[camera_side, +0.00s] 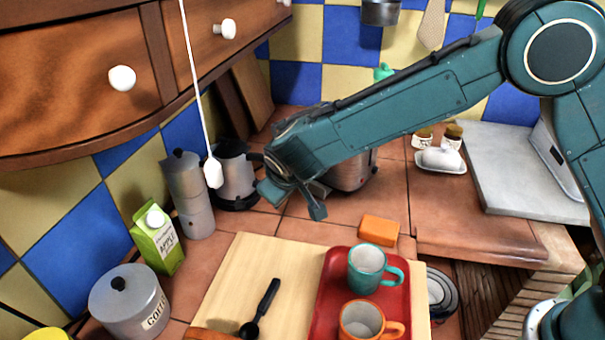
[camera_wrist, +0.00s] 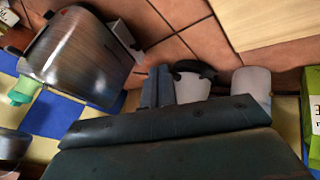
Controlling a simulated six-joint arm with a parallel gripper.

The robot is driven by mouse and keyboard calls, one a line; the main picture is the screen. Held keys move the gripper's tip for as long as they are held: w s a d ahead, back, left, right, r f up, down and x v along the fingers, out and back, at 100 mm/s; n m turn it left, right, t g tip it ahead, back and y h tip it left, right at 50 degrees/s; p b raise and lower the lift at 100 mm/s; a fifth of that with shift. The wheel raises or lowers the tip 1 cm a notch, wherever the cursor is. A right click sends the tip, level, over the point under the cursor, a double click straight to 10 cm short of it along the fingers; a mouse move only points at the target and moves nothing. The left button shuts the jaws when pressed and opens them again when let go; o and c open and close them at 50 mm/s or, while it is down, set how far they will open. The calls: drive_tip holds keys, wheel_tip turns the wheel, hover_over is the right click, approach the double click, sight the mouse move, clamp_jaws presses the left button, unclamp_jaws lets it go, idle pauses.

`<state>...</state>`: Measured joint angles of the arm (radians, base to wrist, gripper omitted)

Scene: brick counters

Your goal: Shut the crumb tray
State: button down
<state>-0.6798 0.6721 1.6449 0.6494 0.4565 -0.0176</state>
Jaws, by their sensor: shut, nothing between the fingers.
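The metal toaster (camera_side: 352,174) stands on the tiled counter, partly hidden behind my arm in the side view. It shows more fully in the wrist view (camera_wrist: 78,55), left of my fingers. A pale grey piece (camera_wrist: 125,38) juts from its end facing my fingers and looks like the crumb tray, sticking out. In the side view my arm mostly covers that end. My gripper (camera_side: 317,208) is shut and empty, pointing down in front of the toaster's left end. Its closed fingers also show in the wrist view (camera_wrist: 158,86), apart from the pale piece.
A kettle (camera_side: 236,172) and a moka pot (camera_side: 187,192) stand left of my gripper. In front are an orange sponge (camera_side: 379,230), a wooden board (camera_side: 245,275) and a red tray (camera_side: 330,295) with two mugs. A white butter dish (camera_side: 441,160) is right of the toaster.

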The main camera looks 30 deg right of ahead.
drive_tip(key=x, duration=1)
drive_tip(key=shift+w+d+r, duration=0.1)
drive_tip(key=shift+w+d, duration=0.05)
drive_tip(key=shift+d, duration=0.35)
drive_tip(key=shift+w+d, duration=0.2)
drive_tip(key=shift+d, duration=0.3)
drive_tip(key=shift+w+d, duration=0.35)
drive_tip(key=shift+d, duration=0.45)
drive_tip(key=shift+w+d, duration=0.25)
drive_tip(key=shift+d, duration=0.55)
drive_tip(key=shift+w+d, duration=0.25)
drive_tip(key=shift+d, duration=0.55)
drive_tip(key=shift+w+d, duration=0.25)
drive_tip(key=shift+d, duration=0.6)
